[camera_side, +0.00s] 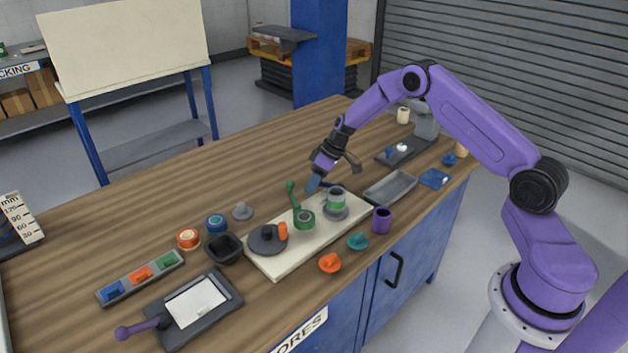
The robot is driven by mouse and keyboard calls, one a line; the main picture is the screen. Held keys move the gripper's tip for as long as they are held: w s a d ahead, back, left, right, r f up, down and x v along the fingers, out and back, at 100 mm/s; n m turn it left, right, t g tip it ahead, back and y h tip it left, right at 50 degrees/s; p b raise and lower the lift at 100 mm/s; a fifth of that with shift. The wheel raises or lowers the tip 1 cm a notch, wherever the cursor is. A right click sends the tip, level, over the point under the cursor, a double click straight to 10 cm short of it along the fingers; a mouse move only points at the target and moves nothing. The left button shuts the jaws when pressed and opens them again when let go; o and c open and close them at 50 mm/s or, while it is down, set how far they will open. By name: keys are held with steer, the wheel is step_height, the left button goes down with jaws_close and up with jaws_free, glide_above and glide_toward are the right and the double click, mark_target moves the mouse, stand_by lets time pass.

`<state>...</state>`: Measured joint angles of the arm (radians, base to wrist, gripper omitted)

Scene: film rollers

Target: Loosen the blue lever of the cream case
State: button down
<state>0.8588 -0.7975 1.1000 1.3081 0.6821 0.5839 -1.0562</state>
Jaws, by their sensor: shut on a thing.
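The cream case (283,265) is a long, low slab lying across the middle of the wooden bench. On it are a dark grey disc (262,240) with an orange peg (282,231), a green lever (291,196) standing up from a green hub, and a grey and green roller (336,203). My gripper (314,184) reaches down from the upper right to the case's far edge, behind the roller. It is shut on the blue lever (325,185), which shows only as a small dark blue piece at the fingertips; its angle is hard to tell.
A grey tray (390,188) and a purple cup (382,220) stand right of the case. Orange (330,263) and teal (358,241) knobs lie before it. A black bowl (226,249) sits left. The bench behind the case is largely clear.

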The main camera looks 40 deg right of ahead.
steer(key=shift+s+a+n, duration=0.3)
steer(key=shift+s+a, duration=0.05)
steer(key=shift+a, duration=0.05)
steer(key=c, duration=0.8)
jaws_free()
steer(key=shift+d, duration=0.1)
steer(key=shift+d+r, duration=0.1)
steer(key=shift+d+r, duration=0.1)
steer(key=shift+r, duration=0.15)
steer(key=v, duration=1.6)
steer(key=shift+d+r, duration=0.2)
steer(key=shift+r, duration=0.1)
